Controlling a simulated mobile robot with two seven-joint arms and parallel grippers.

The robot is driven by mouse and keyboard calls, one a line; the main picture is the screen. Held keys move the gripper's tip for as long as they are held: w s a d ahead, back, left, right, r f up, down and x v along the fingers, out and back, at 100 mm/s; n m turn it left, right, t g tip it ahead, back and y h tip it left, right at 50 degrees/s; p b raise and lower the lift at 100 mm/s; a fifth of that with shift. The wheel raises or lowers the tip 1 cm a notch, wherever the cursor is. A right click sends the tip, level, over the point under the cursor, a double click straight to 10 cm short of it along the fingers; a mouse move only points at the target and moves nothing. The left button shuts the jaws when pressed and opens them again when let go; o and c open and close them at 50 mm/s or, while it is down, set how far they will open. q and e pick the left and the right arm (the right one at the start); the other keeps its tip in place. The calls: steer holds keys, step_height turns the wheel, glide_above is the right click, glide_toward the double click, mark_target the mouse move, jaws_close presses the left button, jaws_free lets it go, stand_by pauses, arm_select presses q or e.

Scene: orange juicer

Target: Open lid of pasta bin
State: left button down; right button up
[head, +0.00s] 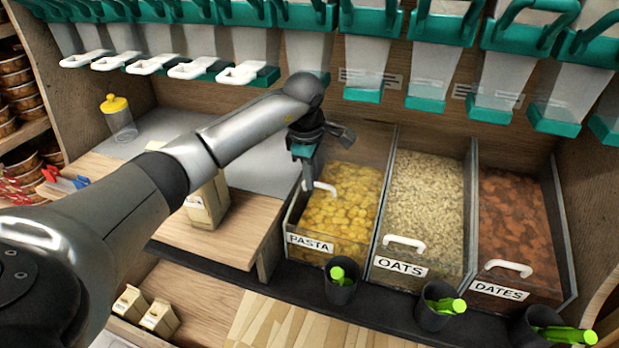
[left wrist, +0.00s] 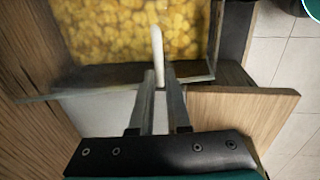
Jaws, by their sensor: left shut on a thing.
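The pasta bin (head: 311,243) holds yellow pasta and has a clear lid with a white handle (head: 321,188). My left gripper (head: 305,176) is at this handle, above the left side of the bin. In the left wrist view, my left gripper (left wrist: 157,88) is shut on the white handle (left wrist: 158,52), with pasta visible behind it. The handle sits farther up and back than those on the neighbouring bins, so the lid looks raised at its front. The exact lid angle is hard to tell through the clear material. My right gripper is not in view.
The oats bin (head: 400,266) and dates bin (head: 497,291) stand to the right, lids down. Scoop cups with green handles (head: 340,276) line the front. Teal-bottomed dispensers (head: 362,96) hang above. A wooden counter with a carton (head: 207,203) lies left.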

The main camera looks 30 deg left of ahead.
arm_select(q)
steer(key=c, duration=0.9)
jaws_free()
steer(key=shift+s, duration=0.1)
